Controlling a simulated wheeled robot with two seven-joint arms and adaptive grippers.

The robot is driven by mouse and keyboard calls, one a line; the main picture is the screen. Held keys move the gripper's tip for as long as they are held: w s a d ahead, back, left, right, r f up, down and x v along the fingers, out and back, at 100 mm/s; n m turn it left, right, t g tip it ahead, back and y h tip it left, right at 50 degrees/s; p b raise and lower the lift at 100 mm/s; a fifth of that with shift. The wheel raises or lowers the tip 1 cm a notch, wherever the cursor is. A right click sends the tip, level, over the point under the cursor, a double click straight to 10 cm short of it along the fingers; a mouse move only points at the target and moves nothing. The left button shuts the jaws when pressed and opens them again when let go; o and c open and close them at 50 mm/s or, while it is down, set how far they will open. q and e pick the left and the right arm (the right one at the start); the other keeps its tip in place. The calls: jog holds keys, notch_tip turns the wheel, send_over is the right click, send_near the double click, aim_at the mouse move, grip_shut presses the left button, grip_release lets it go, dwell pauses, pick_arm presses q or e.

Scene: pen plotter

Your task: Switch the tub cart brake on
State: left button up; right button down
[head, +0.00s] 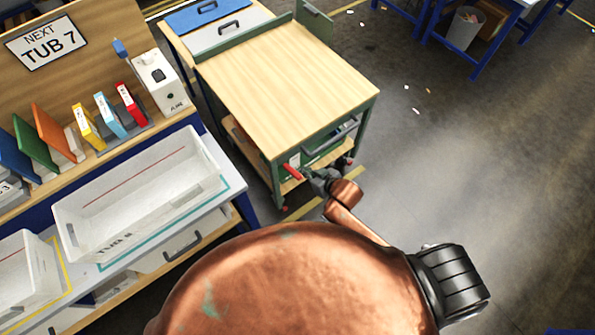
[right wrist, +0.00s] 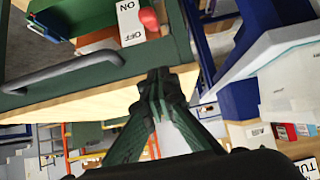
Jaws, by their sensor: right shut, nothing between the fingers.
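The tub cart (head: 290,80) has a pale wooden top on a green frame. A red brake lever (head: 292,171) sticks out at its near left corner. In the right wrist view, the lever's red end (right wrist: 149,19) shows beside a white label (right wrist: 130,22) reading ON and OFF. I cannot tell which setting it is in. My right gripper (head: 308,176) is just right of the lever. In the right wrist view, its fingertips (right wrist: 158,76) are together and empty, apart from the red end in the picture. My left gripper is not in view.
A grey cart handle (right wrist: 50,74) and the cart's green edge are close to my right gripper. A workbench with a white tub (head: 140,195) stands to the left. A blue-legged table (head: 470,55) and bin (head: 465,28) stand at the far right. The floor right of the cart is mostly clear.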

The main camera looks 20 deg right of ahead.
jog(key=b, duration=0.1)
send_over(297, 174)
jog(key=f, duration=0.4)
jog(key=w+f, duration=0.1)
jog(key=f, duration=0.1)
jog(key=shift+a, duration=0.25)
jog(key=f, duration=0.3)
jog(key=shift+s+d, duration=0.1)
jog(key=shift+s, duration=0.3)
jog(key=shift+s+f+b, duration=0.2)
jog(key=shift+f+b, duration=0.1)
jog(key=shift+f, duration=0.2)
